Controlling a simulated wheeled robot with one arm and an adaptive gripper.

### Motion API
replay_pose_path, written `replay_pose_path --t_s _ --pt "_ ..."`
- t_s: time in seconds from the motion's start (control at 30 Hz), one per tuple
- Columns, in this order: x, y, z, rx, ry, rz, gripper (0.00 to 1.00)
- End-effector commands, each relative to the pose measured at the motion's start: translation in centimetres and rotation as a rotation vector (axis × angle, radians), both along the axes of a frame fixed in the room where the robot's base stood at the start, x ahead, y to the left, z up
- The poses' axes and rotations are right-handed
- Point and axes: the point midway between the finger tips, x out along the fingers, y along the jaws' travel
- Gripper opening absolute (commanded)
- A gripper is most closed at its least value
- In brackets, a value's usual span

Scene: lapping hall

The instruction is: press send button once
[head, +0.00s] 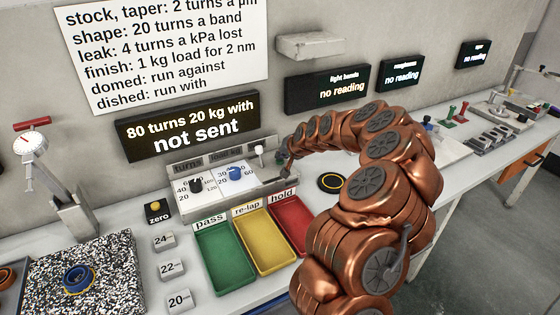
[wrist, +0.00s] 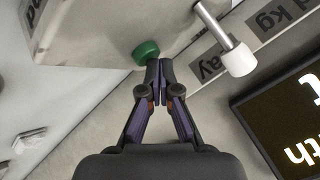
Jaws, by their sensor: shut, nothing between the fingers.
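A green round button (wrist: 146,51) shows in the wrist view on the face of the pale control box (wrist: 95,30); no full label reads beside it. My gripper (wrist: 158,68) is shut and empty, its fingertips right at the button's edge; I cannot tell whether they touch it. In the head view my gripper (head: 284,152) is at the right end of the control box (head: 180,172), and the button does not show there. The display (head: 190,125) above reads "80 turns 20 kg with not sent".
A white-capped lever (wrist: 236,58) sticks out close to the fingertips and also shows in the head view (head: 258,150). A black knob (head: 195,185) and a blue knob (head: 235,173) sit on the box. Green (head: 224,262), yellow and red trays lie in front.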

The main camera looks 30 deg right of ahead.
Motion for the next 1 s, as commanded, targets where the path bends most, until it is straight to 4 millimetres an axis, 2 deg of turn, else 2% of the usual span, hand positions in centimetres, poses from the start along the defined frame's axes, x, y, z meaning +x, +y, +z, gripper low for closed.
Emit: replay_pose_path --t_s 0.7,1.0 --pt "-0.01 0.03 -0.50 0.000 0.001 0.001 0.00" --pt "0.00 -0.02 0.32 -0.001 0.001 0.000 0.00"
